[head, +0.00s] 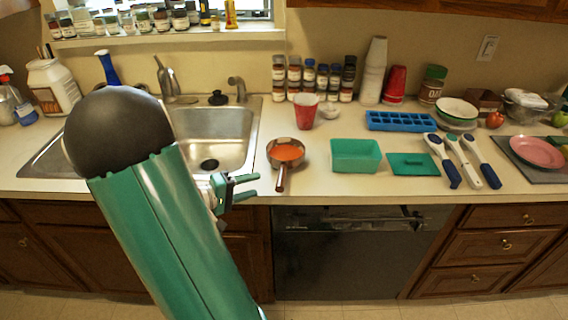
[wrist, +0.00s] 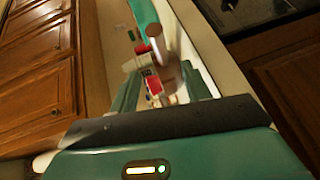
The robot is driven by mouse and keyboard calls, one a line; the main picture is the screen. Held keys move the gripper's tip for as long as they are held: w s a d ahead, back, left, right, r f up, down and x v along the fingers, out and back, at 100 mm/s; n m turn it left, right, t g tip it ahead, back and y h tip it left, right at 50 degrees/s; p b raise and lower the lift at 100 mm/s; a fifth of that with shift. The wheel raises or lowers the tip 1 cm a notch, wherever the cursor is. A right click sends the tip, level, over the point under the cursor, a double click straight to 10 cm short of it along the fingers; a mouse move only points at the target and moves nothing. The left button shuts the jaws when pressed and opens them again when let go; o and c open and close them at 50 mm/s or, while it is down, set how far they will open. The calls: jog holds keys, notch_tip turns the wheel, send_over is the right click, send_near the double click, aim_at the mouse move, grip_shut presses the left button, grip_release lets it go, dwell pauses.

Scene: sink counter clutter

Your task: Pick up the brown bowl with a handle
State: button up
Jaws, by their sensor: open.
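The brown bowl with a handle (head: 286,152) sits on the counter just right of the sink in the head view. Its inside looks orange, and its handle points toward the counter's front edge. My gripper (head: 251,187) is open and empty, at the front edge of the counter, left of the bowl's handle and apart from it. In the wrist view, a blurred brown shape (wrist: 168,38) shows beyond the fingers; it looks like the bowl's handle.
A green tub (head: 355,168) and a green lid (head: 413,165) lie to the right of the bowl. A red cup (head: 305,121) stands behind it. The sink (head: 235,132) is on the left. Several spice jars stand along the wall. A dishwasher (head: 350,250) is below.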

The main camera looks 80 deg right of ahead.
aim_at(284, 167)
jog(key=x, duration=0.8)
jog(key=shift+d, duration=0.1)
jog(key=shift+c, duration=0.2)
grip_shut()
